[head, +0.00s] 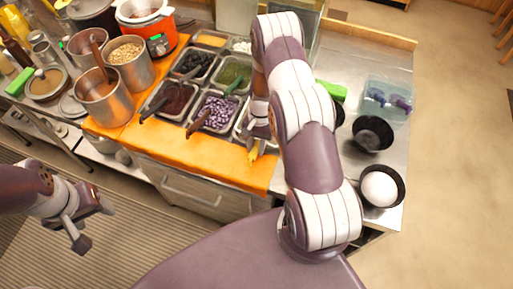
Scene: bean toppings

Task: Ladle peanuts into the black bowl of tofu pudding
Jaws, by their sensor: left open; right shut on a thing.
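The black bowl of tofu pudding (398,201) stands at the counter's right front, with a smooth white mound inside. My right gripper (257,138) is at the front right tray (240,138), mostly hidden by my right arm. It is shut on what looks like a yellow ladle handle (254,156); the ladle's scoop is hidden. I cannot see whether this tray holds peanuts. A metal pot (138,70) at the back left holds tan pieces that may be peanuts. My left gripper (92,224) is open and empty, over the floor at left, away from the counter.
An empty black bowl (373,134) stands behind the pudding bowl, near a clear bin (398,108) with purple things. Several topping trays hold scoops, including one of purple beans (214,113). Another metal pot (103,106) and an orange cooker (150,27) stand at left.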

